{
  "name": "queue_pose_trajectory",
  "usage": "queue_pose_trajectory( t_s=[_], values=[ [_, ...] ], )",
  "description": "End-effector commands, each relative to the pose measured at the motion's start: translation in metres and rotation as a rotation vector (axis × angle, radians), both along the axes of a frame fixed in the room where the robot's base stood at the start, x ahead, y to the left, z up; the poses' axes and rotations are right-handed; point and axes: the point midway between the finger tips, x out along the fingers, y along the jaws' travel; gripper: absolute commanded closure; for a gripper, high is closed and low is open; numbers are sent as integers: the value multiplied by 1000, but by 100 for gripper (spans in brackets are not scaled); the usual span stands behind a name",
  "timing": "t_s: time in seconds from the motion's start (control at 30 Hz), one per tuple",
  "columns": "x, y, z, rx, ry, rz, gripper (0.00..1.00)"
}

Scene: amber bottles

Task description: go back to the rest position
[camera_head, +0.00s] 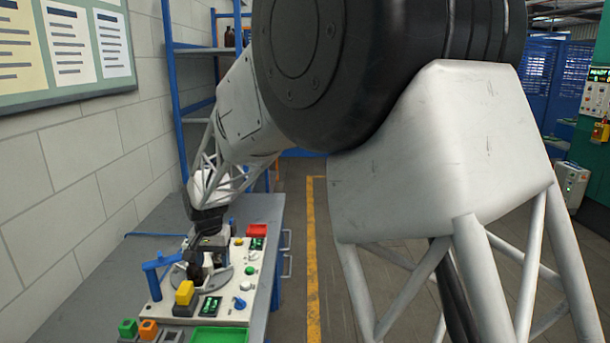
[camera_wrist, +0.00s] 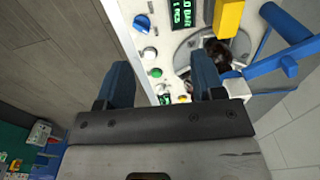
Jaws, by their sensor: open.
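My gripper (camera_head: 209,258) is low over the white panel (camera_head: 155,313) on the workbench, near a round grey disc (camera_wrist: 186,55). In the wrist view its two dark blue fingers (camera_wrist: 163,80) stand wide apart, with nothing held between them. A dark, brownish rounded object (camera_wrist: 219,52), perhaps a bottle, is on the disc beyond the right finger. I cannot tell its full shape. In the head view my arm and gripper hide part of the disc.
A blue lever or clamp (camera_head: 162,268) stands close left of my gripper, with a yellow block (camera_head: 185,293) in front. A dark bottle (camera_head: 229,37) stands on a blue shelf. The floor right of the bench is clear.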

Motion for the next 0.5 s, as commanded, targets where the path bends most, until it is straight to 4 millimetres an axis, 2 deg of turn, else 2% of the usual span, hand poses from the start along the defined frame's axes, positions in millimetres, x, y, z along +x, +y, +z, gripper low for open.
queue_pose_trajectory(
  t_s=[0.03,0.1,0.5],
  values=[
    [-3,-17,10,3,-6,-4,38],
    [-9,-37,21,6,-12,-4,38],
    [-52,-146,73,15,-47,-8,38]
  ],
)
